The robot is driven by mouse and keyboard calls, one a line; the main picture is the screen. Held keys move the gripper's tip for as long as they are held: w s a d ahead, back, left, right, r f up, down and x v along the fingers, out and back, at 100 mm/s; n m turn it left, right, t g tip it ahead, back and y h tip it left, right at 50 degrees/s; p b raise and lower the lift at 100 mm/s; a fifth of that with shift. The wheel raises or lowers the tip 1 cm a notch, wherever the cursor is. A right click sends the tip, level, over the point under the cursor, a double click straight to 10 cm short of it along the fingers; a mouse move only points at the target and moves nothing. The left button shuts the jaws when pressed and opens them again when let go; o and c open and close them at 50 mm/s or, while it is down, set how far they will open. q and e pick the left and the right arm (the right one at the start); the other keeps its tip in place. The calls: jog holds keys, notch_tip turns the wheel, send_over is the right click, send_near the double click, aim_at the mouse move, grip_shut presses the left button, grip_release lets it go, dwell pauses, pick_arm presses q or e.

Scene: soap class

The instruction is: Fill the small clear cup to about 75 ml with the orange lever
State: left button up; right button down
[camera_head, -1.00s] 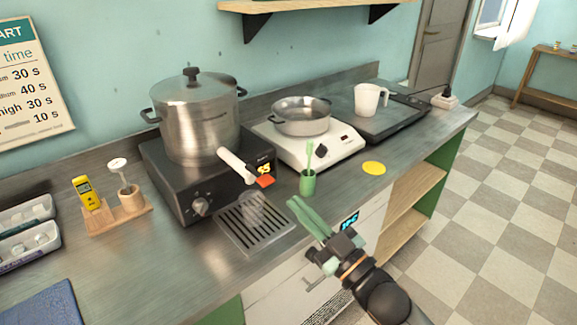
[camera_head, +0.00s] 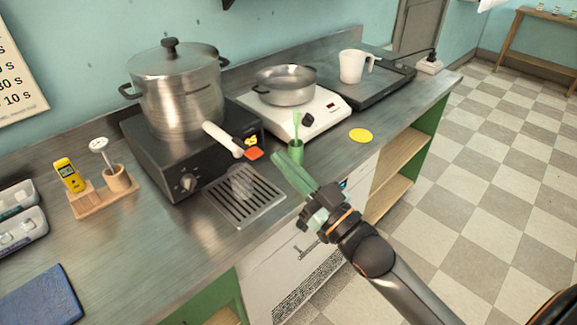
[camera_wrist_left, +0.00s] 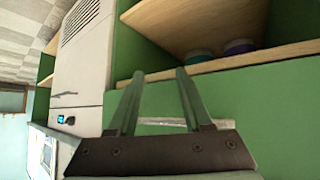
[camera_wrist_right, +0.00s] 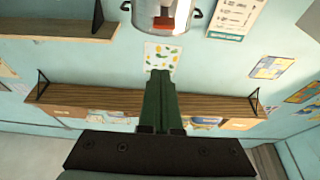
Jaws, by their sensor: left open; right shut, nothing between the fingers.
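The small clear cup (camera_head: 243,184) stands on the slotted drip tray (camera_head: 262,213) in the head view; its fill level is too faint to tell. Above and behind it, the orange lever (camera_head: 253,154) sits at the end of the white spout of the steel pot (camera_head: 180,98). My right gripper (camera_head: 279,162) is shut and empty, a little right of the lever and apart from it. My left gripper (camera_wrist_left: 159,76) is open and empty, facing the green cabinet front.
A green holder (camera_head: 296,150) with a green utensil stands just behind my right fingers. A yellow disc (camera_head: 361,135), a hot plate (camera_head: 290,118) with a pan, and a white jug (camera_head: 352,66) are farther right. A wooden stand (camera_head: 92,202) is left of the tray.

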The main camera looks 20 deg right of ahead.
aim_at(256, 156)
jog(key=p+x, duration=0.1)
jog(key=x, duration=0.6)
pick_arm(q)
jog(key=shift+a+r, duration=0.15)
jog(key=shift+r, duration=0.1)
pick_arm(e)
jog(key=shift+f, duration=1.95)
pick_arm(q)
jog(key=shift+f+b, duration=0.1)
jog(key=shift+b, duration=0.25)
